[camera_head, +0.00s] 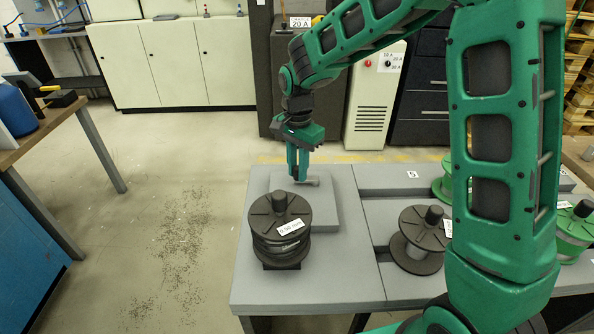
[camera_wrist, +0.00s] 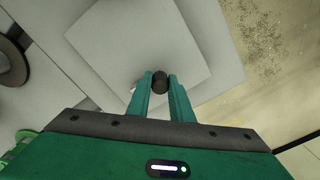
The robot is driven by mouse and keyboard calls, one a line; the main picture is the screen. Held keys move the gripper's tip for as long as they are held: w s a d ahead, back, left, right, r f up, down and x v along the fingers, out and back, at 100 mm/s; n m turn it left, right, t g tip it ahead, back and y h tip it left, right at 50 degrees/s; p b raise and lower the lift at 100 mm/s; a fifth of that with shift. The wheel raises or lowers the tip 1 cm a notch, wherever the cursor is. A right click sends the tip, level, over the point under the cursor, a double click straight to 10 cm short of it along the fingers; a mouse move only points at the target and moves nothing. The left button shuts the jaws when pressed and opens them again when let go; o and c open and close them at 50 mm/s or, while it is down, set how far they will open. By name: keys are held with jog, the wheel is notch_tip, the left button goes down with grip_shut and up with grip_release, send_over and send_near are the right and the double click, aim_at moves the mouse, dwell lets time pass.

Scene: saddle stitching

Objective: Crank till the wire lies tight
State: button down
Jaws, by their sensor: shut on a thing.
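A dark spool (camera_head: 280,218) with a white "0.50 mm" label stands upright at the front left of the grey table. Its wound wire (camera_head: 279,247) shows as bands under the top flange, but I cannot tell how tight it lies. My gripper (camera_head: 299,178) points down just behind the spool. In the wrist view its fingers (camera_wrist: 160,80) are shut on a dark round knob (camera_wrist: 160,84), which looks like the crank's handle. A small pale grey piece (camera_head: 313,181) shows beside the fingertips in the head view. The rest of the crank is hidden.
A raised grey plate (camera_head: 327,214) lies under the gripper on the grey table (camera_head: 320,288). Another dark spool (camera_head: 413,251) and green spools (camera_head: 577,226) stand to the right. A grey cabinet marked "20 A" (camera_head: 295,75) stands behind. The floor at left is open.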

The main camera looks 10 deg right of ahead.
aim_at(297, 167)
jog(key=shift+w+m, duration=0.1)
jog(key=shift+m, duration=0.2)
jog(key=c, duration=1.6)
grip_release()
notch_tip(297, 167, up, 11)
jog(key=shift+f, duration=0.15)
